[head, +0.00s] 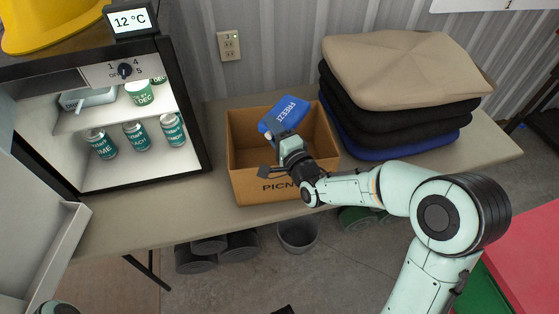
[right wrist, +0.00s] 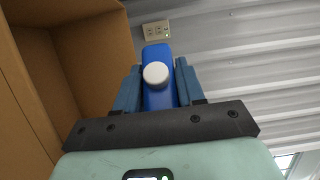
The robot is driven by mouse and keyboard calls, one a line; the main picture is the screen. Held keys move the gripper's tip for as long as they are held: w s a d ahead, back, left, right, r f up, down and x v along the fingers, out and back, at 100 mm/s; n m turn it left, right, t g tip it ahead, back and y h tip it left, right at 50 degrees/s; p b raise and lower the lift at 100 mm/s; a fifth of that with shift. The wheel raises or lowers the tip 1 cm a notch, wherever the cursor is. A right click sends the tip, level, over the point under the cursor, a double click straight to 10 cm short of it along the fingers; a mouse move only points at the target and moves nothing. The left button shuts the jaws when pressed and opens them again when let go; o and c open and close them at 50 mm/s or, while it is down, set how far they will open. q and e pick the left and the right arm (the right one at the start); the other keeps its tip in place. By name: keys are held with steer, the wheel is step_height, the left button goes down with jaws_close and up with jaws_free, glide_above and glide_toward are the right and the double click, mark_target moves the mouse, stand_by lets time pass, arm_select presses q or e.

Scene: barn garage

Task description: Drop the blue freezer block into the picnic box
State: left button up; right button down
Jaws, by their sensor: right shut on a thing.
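The blue freezer block (head: 285,114), with white lettering, is held tilted over the picnic box (head: 265,188) in the head view. The box is an open brown carton on the table, its front lettering partly covered by my arm. My right gripper (head: 281,135) is shut on the block above the box opening. In the right wrist view the block (right wrist: 157,95) stands edge-on between the two fingers (right wrist: 155,90), its white cap facing the camera. The inner cardboard of the box (right wrist: 75,50) shows at left there. My left gripper is not in view.
An open small fridge (head: 188,105) with several cans stands left of the box, its door (head: 40,235) swung forward. Folded cloths (head: 400,75) are stacked right of the box. Bare table (head: 150,222) lies in front of the fridge. A bucket (head: 298,235) is below the table.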

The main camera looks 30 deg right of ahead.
steer(key=shift+f, duration=0.1)
steer(key=c, duration=0.6)
jaws_free()
steer(key=shift+f, duration=0.1)
arm_select(q)
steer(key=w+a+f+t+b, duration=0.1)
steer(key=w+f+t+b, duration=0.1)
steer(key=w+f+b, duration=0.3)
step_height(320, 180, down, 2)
steer(key=b, duration=0.3)
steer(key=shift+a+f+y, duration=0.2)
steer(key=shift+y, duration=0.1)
arm_select(e)
steer(key=s, duration=1.3)
steer(key=shift+s+d, duration=0.15)
steer(key=shift+d, duration=0.05)
